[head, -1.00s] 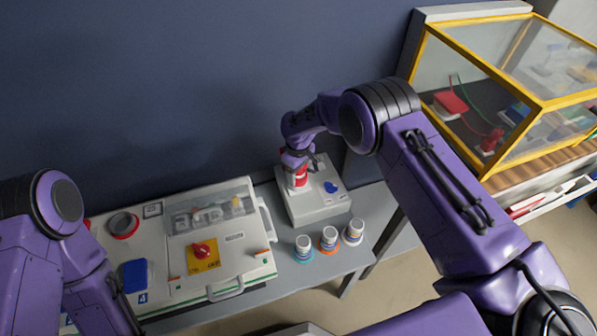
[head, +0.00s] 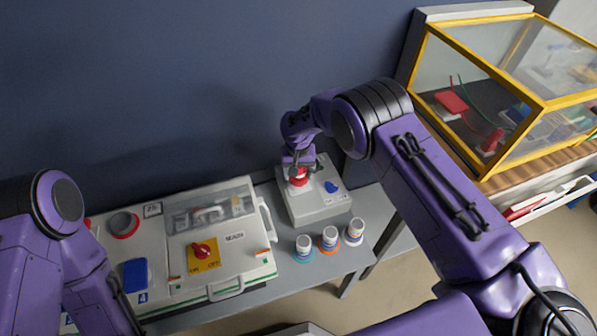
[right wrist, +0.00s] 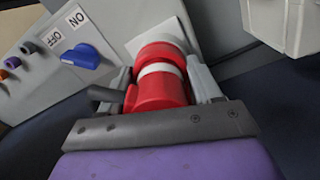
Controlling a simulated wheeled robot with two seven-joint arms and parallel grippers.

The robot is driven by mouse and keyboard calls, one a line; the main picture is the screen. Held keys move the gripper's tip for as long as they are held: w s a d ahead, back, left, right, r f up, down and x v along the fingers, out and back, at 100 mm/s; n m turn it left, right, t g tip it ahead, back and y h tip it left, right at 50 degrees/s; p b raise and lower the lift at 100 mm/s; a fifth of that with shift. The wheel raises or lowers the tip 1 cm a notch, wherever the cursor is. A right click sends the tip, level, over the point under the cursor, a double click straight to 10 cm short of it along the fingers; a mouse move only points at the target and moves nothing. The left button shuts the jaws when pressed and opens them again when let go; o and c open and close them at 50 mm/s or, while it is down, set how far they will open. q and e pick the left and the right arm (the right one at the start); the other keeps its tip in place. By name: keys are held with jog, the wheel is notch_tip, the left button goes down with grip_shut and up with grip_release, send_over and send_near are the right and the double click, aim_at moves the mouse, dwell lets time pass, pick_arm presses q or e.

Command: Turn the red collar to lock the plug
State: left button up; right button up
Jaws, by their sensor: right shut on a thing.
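The red collar (head: 299,182) is on top of the grey socket box (head: 322,208) in the head view. In the right wrist view the red collar (right wrist: 160,52) sits against a pale plate, with a white ring and the red plug body (right wrist: 158,93) nearer the camera. A dark stub sticks out beside the plug body. My right gripper (head: 299,164) comes down from above; its fingers (right wrist: 160,68) lie on both sides of the red part and are shut on it. My left gripper is out of view; only its arm shows at the left.
A blue knob (head: 331,187) is beside the collar, marked ON and OFF in the wrist view. Several white-capped plugs (head: 329,240) stand in front. A larger panel box (head: 150,262) with a red switch (head: 201,250) is left. A yellow-framed case (head: 540,100) stands right.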

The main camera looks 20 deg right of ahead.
jog(key=shift+m, duration=0.8)
jog(key=o, duration=1.1)
jog(key=shift+c, duration=0.2)
notch_tip(320, 180, up, 11)
jog(key=shift+f+b, duration=0.2)
jog(key=shift+b, duration=0.2)
jog(key=shift+r, duration=0.1)
